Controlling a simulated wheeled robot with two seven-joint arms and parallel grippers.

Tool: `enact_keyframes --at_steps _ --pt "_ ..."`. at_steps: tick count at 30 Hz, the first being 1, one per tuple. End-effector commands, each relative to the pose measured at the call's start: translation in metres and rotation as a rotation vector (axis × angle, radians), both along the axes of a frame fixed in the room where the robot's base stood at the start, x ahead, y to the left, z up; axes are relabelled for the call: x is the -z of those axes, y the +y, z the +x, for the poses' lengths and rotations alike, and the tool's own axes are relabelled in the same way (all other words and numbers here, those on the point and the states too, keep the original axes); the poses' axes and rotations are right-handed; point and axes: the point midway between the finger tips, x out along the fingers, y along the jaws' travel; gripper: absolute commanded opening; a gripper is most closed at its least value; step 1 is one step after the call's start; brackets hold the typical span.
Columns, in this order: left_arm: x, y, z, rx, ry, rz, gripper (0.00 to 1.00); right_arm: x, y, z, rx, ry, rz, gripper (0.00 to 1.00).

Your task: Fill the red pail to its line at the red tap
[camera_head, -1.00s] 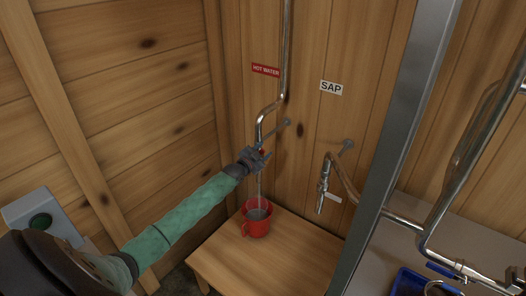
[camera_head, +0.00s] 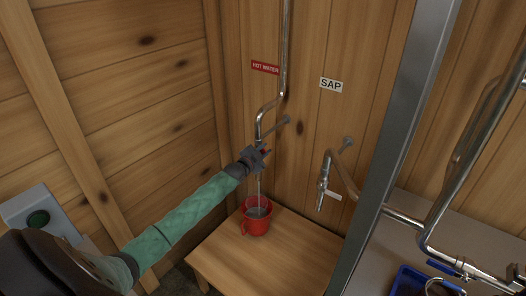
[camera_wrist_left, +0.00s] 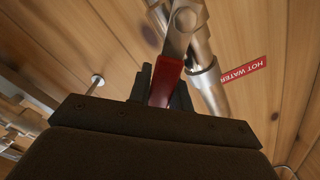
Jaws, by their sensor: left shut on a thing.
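The red pail (camera_head: 257,225) stands upright on a low wooden bench, under the hot water pipe. A thin stream of water falls from the tap into it, and grey water shows inside; its fill line cannot be made out. My left gripper (camera_head: 262,153) is at the tap above the pail. In the left wrist view, the gripper (camera_wrist_left: 165,88) is shut on the red tap handle (camera_wrist_left: 166,82), with the metal tap body (camera_wrist_left: 203,62) just beyond it. My right gripper is not in view.
A red HOT WATER sign (camera_head: 265,68) and a white SAP sign (camera_head: 331,87) are on the plank wall. A second tap (camera_head: 322,190) hangs to the right. A metal post (camera_head: 400,140) stands right of it. The wooden bench (camera_head: 285,262) is clear in front of the pail.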

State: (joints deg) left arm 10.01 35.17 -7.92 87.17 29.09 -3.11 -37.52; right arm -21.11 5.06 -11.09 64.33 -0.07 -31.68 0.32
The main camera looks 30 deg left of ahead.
Motion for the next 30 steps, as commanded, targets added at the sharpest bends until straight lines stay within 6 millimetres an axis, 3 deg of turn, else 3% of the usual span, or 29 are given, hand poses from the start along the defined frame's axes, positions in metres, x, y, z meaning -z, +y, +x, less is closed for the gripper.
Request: enact_keyframes --at_steps 8,21,30 --pt "0.017 -0.011 -0.001 0.001 -0.020 0.241 0.00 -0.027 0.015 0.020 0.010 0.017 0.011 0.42" --pt "0.040 -0.019 -0.002 0.001 -0.048 0.619 0.00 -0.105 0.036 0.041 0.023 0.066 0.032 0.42" --pt "0.048 -0.020 -0.002 0.001 -0.059 0.760 0.00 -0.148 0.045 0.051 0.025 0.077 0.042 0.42"
